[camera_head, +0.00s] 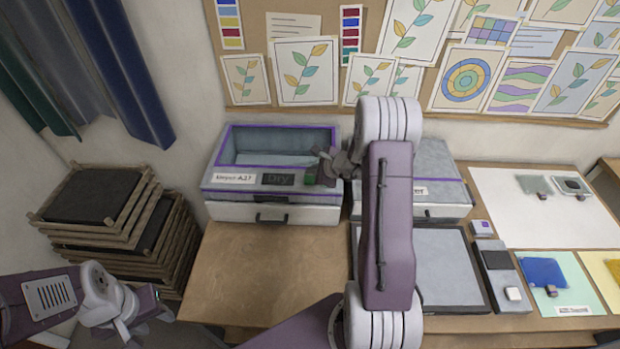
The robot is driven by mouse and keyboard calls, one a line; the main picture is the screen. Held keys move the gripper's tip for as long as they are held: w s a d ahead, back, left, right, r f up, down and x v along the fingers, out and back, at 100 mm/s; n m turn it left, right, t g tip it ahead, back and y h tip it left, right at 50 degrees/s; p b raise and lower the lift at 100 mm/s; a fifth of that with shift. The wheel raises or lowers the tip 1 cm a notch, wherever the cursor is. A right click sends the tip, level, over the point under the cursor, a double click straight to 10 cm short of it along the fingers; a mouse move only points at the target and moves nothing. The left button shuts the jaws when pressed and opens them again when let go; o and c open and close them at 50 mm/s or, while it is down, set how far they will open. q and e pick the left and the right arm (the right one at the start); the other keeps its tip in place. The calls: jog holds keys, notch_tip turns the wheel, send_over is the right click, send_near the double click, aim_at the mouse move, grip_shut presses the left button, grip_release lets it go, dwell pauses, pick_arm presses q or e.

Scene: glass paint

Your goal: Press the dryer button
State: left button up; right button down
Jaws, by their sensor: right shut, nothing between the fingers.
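The dryer (225,180) is a grey box with purple edging, an open recess on top and a dark panel (278,180) reading "Dry" on its front. A small green button (310,180) shows just right of that panel, partly hidden by my gripper. My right gripper (322,172) is shut and empty, its tip at or just beside the button; I cannot tell if it touches. My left gripper (130,335) is low at the left, away from the dryer, with its fingers too unclear to read.
A second grey box (445,190) stands right of the dryer, partly behind my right arm. A dark-framed grey panel (450,270) lies before it. Stacked wooden frames (105,205) stand left of the table. The wooden table (255,260) is bare before the dryer.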

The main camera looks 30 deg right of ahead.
aim_at(312, 180)
jog(key=shift+f+b, duration=0.4)
jog(key=shift+b, duration=0.35)
jog(key=shift+f+b, duration=0.55)
jog(key=shift+b, duration=0.15)
dwell(0.7)
dwell(0.4)
jog(key=shift+r+p, duration=0.55)
jog(key=shift+r, duration=0.4)
notch_tip(312, 180, up, 5)
jog(key=p, duration=0.3)
jog(key=shift+r+p, duration=0.1)
jog(key=shift+p, duration=0.25)
